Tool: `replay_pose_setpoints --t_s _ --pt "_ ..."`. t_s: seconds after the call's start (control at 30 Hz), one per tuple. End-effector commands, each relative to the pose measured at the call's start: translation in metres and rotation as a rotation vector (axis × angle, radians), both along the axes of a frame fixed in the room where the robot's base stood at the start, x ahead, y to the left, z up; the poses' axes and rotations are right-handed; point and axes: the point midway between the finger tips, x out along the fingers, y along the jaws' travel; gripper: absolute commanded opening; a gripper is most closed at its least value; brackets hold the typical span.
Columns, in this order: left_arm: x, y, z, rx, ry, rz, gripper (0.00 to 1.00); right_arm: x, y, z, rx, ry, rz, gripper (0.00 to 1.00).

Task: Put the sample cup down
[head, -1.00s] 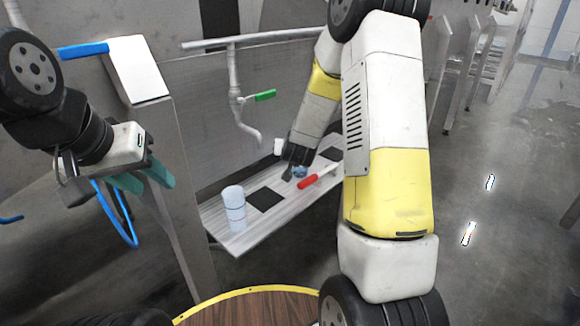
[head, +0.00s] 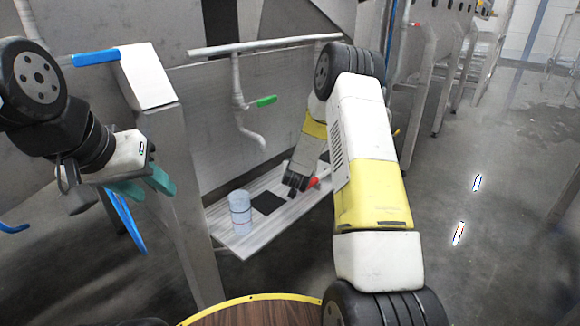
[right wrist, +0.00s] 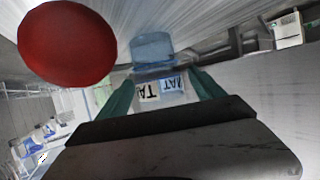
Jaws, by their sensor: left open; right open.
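My right gripper (head: 297,182) is low over the pale shelf (head: 240,243) in the head view, partly hidden by my right arm. In the right wrist view its teal fingers (right wrist: 163,88) are apart. Between and just beyond them is a small clear cup with lettered labels (right wrist: 172,86) and a blue translucent part (right wrist: 152,48), seemingly the sample cup; whether a finger touches it I cannot tell. My left gripper (head: 146,187) is open and empty beside the metal post, left of the shelf.
A clear container (head: 240,212) stands at the shelf's near end, beside a black square (head: 268,203). A red object (head: 313,182) is close to my right gripper; a red round end (right wrist: 67,45) looms in the wrist view. A pipe with a green handle (head: 266,101) hangs above.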

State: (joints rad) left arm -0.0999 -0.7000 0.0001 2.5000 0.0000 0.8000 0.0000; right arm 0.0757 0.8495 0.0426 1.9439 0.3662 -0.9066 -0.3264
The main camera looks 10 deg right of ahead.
Motion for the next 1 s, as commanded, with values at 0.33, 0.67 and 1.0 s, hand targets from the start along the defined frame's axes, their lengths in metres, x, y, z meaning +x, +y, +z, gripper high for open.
replay_pose_setpoints --t_s 0.33,0.67,1.0 --pt "0.0 0.0 0.0 0.0 0.0 0.0 0.42 0.0015 -0.0001 -0.0005 0.0 0.0 0.001 0.58" --pt "0.0 0.0 0.0 0.0 0.0 0.0 0.42 0.0016 -0.0001 0.0001 0.0 -0.001 0.001 0.0" --pt "0.0 0.0 0.0 0.0 0.0 0.0 0.42 0.0018 -0.0001 0.004 0.0 -0.002 0.001 0.0"
